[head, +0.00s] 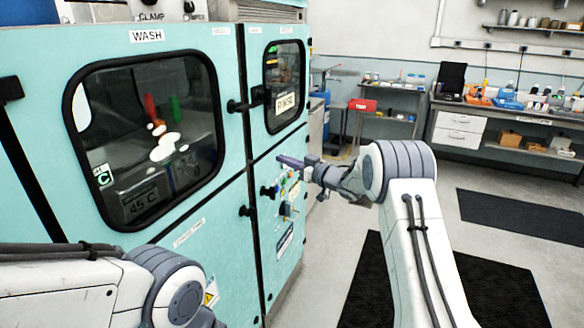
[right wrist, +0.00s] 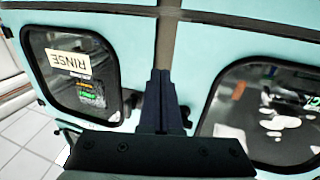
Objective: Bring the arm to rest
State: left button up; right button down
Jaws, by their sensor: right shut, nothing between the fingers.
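My right arm (head: 410,200) reaches in from the lower right of the head view. Its gripper (head: 290,161) points left, in front of the teal cabinet's lower right panel. In the right wrist view the two dark fingers (right wrist: 160,88) lie together, with nothing between them. Whether the fingertips touch the cabinet cannot be told. My left arm (head: 170,285) shows at the lower left of the head view, and its gripper is out of the picture.
The teal cabinet (head: 210,235) has a large WASH window (head: 150,140) and a smaller RINSE window (head: 284,85). Knobs (head: 286,209) sit on its panel below my right gripper. A workbench (head: 500,108) with boxes stands far right. Dark mats (head: 520,225) lie on open floor.

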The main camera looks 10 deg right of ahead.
jog(key=s+a+r+m+g+h, duration=0.1)
jog(key=s+a+m+g+h, duration=0.2)
jog(key=s+a+h, duration=0.65)
jog(key=s+f+n+g, duration=0.1)
jog(key=s+f+g, duration=0.1)
jog(key=s, duration=1.3)
jog(key=s+f+n+g, duration=0.1)
jog(key=s+f+g, duration=0.2)
jog(key=s, duration=1.1)
jog(key=s+f+g, duration=0.3)
jog(key=s+g, duration=0.3)
jog(key=s, duration=0.9)
jog(key=shift+s+f+n+h, duration=0.15)
jog(key=shift+s+n+h, duration=0.15)
jog(key=shift+n+h, duration=0.15)
